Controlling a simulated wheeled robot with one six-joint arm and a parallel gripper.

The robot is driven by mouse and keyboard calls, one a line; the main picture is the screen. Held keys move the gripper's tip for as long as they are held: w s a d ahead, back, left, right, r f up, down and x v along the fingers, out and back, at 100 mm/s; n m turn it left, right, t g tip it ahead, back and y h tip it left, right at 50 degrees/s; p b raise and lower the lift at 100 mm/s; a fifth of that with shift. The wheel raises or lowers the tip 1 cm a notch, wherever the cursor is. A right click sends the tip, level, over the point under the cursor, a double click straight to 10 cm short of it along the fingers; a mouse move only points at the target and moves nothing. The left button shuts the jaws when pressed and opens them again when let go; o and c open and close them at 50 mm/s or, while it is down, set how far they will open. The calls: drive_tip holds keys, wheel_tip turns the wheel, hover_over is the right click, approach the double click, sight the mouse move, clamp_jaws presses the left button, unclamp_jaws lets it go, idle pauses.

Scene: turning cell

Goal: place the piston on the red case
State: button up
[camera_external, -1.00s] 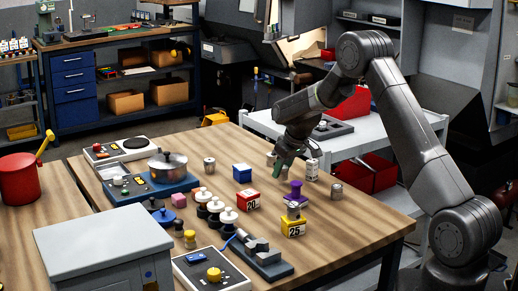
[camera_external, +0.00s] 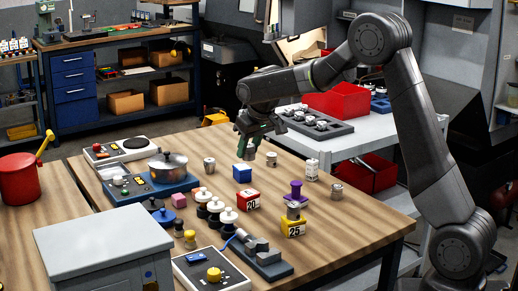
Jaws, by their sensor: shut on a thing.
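My gripper (camera_external: 247,147) is above the far part of the wooden table, pointing down. It is shut on a small grey metal piston (camera_external: 249,154), whose lower end shows below the jaws. The red case (camera_external: 248,202), a small red block with a white face reading "30", stands on the table nearer the camera, below the gripper in the picture. Nothing is seen on its top. The held piston is apart from the case, with a blue block (camera_external: 242,174) between them in the picture.
Other metal cylinders stand nearby, such as those at left (camera_external: 209,166) and right (camera_external: 312,170). A yellow block (camera_external: 293,229) carries a grey piece and a purple piece (camera_external: 296,188). Black-and-white knobbed parts (camera_external: 228,219) stand left of the case. A pot (camera_external: 168,165) stands farther left.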

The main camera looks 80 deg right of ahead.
sight(245, 191)
drive_tip(key=f+p, duration=0.1)
drive_tip(key=f, duration=0.8)
drive_tip(key=shift+w+a+f+p, duration=0.1)
drive_tip(key=shift+a+f+p, duration=0.1)
drive_tip(key=shift+f+p, duration=0.2)
drive_tip(key=shift+f, duration=0.2)
drive_tip(key=o, duration=1)
drive_tip(key=shift+r, duration=0.1)
drive_tip(key=shift+r, duration=0.4)
drive_tip(key=b+v, duration=0.2)
drive_tip(key=v, duration=0.9)
drive_tip(key=shift+r, duration=0.25)
